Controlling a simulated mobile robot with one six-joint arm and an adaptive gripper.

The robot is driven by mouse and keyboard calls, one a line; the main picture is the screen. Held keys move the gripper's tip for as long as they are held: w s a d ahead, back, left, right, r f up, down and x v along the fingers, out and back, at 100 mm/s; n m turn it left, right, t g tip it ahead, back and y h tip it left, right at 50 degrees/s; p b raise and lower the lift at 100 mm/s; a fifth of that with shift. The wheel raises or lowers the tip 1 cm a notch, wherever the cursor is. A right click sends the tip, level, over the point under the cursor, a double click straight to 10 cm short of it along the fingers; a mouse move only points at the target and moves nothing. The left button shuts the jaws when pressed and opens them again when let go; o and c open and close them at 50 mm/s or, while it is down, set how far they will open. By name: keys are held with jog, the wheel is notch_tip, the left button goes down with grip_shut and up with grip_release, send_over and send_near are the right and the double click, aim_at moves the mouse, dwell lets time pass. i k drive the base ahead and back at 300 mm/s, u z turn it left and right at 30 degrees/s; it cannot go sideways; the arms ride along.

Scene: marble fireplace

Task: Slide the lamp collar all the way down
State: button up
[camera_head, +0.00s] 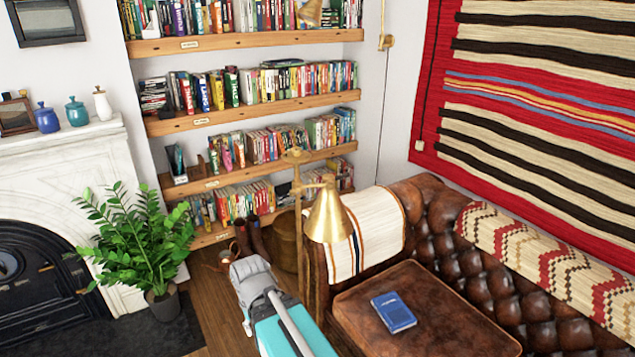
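A brass floor lamp stands in front of the bookshelf, left of the leather sofa, with its cone-shaped shade (330,217) tilted downward. Its thin upright pole (298,225) runs down past the sofa's arm. A small brass fitting (297,156) sits at the top of the pole, and a short side arm leads to the shade below it. I cannot tell for sure which fitting is the collar. A teal and grey part of my own body shows at the bottom centre, in front of the lamp's lower end. My gripper's fingers are not in view.
The brown leather sofa (440,245) fills the right, with a blue book (393,312) on its near seat part. A potted plant (145,240) stands by the white fireplace (75,160) at left. Boots (258,240) and a copper can stand on the wooden floor behind the lamp.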

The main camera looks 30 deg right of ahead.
aim_at(329, 185)
jog(key=z, duration=0.05)
jog(key=k, duration=0.95)
jog(key=z, duration=0.55)
jog(key=i, duration=1)
jog(key=u, duration=0.05)
